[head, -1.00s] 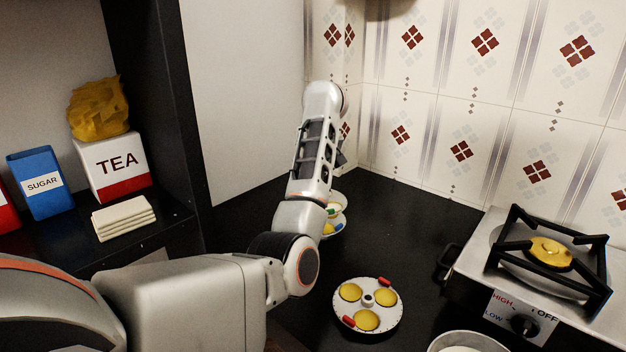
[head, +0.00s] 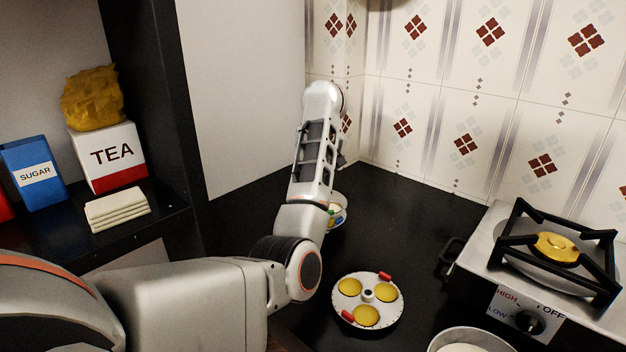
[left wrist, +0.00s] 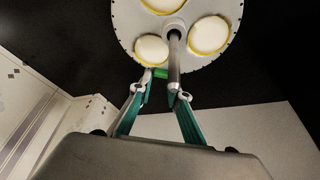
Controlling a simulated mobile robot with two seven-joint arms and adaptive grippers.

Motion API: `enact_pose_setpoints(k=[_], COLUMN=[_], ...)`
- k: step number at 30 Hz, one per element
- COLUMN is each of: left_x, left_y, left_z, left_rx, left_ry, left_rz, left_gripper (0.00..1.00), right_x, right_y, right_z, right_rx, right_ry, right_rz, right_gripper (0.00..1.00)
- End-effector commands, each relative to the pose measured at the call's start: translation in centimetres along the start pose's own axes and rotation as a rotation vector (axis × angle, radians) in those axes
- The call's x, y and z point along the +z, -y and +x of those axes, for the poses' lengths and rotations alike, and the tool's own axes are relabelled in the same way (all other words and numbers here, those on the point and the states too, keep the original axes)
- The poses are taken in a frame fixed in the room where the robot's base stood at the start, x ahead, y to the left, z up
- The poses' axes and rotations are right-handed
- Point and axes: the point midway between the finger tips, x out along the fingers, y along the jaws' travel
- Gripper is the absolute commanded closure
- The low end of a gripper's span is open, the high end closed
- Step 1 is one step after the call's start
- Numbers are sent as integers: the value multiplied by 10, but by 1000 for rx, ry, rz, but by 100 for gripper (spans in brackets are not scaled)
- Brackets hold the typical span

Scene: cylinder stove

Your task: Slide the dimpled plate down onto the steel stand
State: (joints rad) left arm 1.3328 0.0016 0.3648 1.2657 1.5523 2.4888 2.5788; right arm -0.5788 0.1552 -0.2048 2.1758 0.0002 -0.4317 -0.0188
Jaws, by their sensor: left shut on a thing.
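A pale dimpled plate (left wrist: 125,25) fills the top of the left wrist view, with round cream fillings edged in yellow. A steel rod (left wrist: 174,65) stands out from its central hub. My left gripper (left wrist: 165,90) is shut at the plate's edge, by a small green piece (left wrist: 160,73); the exact contact is unclear. The stand's base is hidden. My right gripper is not in view.
Another dimpled plate (head: 368,316) with yellow fillings and red pieces lies on the black counter. A stove (head: 490,245) with a black grate is at right, a pale bowl (head: 468,338) at the front edge. A shelf at left holds a tea box (head: 108,158) and sugar box (head: 33,170).

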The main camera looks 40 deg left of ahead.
Motion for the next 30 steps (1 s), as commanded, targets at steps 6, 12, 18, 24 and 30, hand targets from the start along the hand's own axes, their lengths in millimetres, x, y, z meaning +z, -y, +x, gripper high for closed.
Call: enact_pose_setpoints(k=[6,12,18,24,30], left_x=[1,1,1,1,1], left_y=[0,0,0,-2,-2], left_z=[2,2,-2,-28,-68], left_rx=[1,1,1,6,7], left_ry=[0,0,0,-1,-1], left_rz=[0,0,0,-2,-1], left_gripper=[63,63,63,63,63], right_x=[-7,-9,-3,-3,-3], right_y=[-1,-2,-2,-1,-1], right_z=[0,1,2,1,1], right_rx=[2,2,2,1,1], right_ry=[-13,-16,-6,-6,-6], right_rz=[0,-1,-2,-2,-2], right_gripper=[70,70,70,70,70])
